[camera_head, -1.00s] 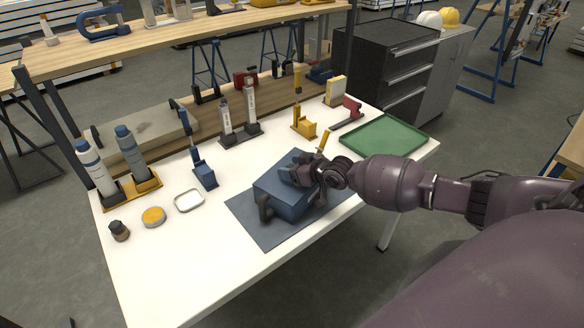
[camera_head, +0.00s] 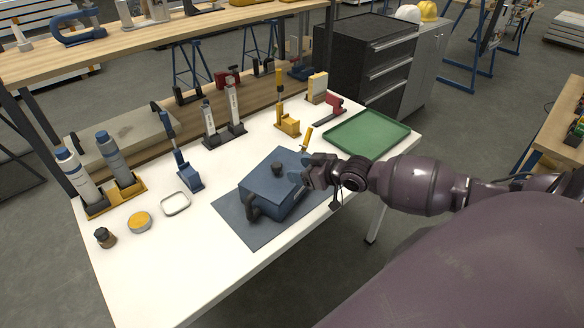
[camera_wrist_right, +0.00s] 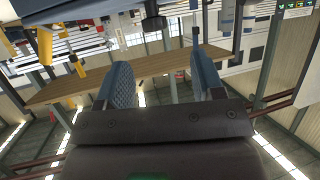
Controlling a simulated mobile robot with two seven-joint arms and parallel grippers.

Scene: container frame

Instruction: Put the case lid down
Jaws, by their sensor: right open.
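The blue case (camera_head: 272,191) stands on a dark grey-blue mat (camera_head: 231,217) at the front of the white table. Its lid (camera_head: 262,177) lies flat on top, with a dark knob (camera_head: 278,169) standing up from it. I see no gap under the lid. A dark handle (camera_head: 251,208) is on the case's left front side. My right gripper (camera_head: 304,172) is just right of the lid, close to the case's right edge; I cannot tell whether it touches. In the wrist view its two blue fingers (camera_wrist_right: 164,80) are apart with nothing between them. My left gripper is out of view.
A green tray (camera_head: 366,133) lies at the right end. Behind the case stand a yellow holder (camera_head: 288,126), a blue holder (camera_head: 189,179) and a dark rack (camera_head: 224,136). A white-rimmed dish (camera_head: 175,203) and yellow tin (camera_head: 139,222) lie left.

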